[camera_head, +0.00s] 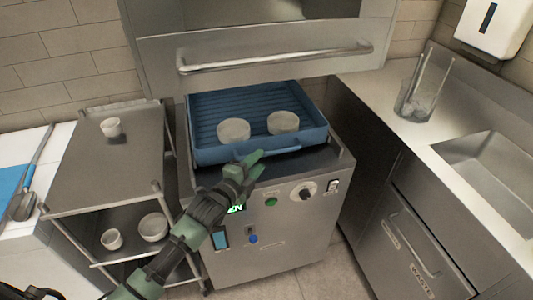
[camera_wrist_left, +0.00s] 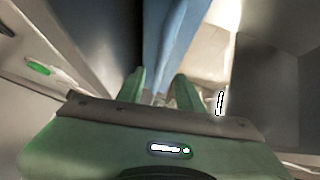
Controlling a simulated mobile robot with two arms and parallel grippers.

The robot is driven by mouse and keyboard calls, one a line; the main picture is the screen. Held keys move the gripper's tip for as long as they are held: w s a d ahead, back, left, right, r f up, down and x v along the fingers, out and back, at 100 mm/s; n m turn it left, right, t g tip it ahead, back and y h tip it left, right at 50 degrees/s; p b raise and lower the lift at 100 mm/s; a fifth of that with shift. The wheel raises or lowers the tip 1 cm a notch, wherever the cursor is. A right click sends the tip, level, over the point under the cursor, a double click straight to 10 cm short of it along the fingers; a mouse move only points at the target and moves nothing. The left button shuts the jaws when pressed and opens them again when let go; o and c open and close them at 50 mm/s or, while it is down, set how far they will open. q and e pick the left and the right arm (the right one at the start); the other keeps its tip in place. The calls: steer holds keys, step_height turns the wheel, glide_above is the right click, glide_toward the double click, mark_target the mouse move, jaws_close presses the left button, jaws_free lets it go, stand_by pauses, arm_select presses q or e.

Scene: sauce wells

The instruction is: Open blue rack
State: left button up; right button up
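The blue rack (camera_head: 205,156) is a ribbed tray on the steel machine under a raised hood. Two pale round bowls, a left one (camera_head: 233,130) and a right one (camera_head: 283,122), stand in it. My left gripper (camera_head: 256,158) is at the rack's front wall, left of its middle. In the left wrist view its two fingers (camera_wrist_left: 160,88) are apart, one on each side of the blue wall (camera_wrist_left: 175,35). A narrow gap seems to show beside the wall, but contact is hard to judge. My right gripper is not in view.
The raised hood with its bar handle (camera_head: 275,62) hangs above the rack. A steel cart (camera_head: 90,170) with bowls stands at left. A counter with a sink (camera_head: 495,175) and a glass jar (camera_head: 415,103) is at right. The machine's front panel (camera_head: 290,225) has buttons.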

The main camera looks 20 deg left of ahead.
mark_target(267, 152)
arm_select(q)
steer(key=x, duration=0.6)
steer(key=shift+s, duration=0.1)
jaws_close()
stand_by(1.2)
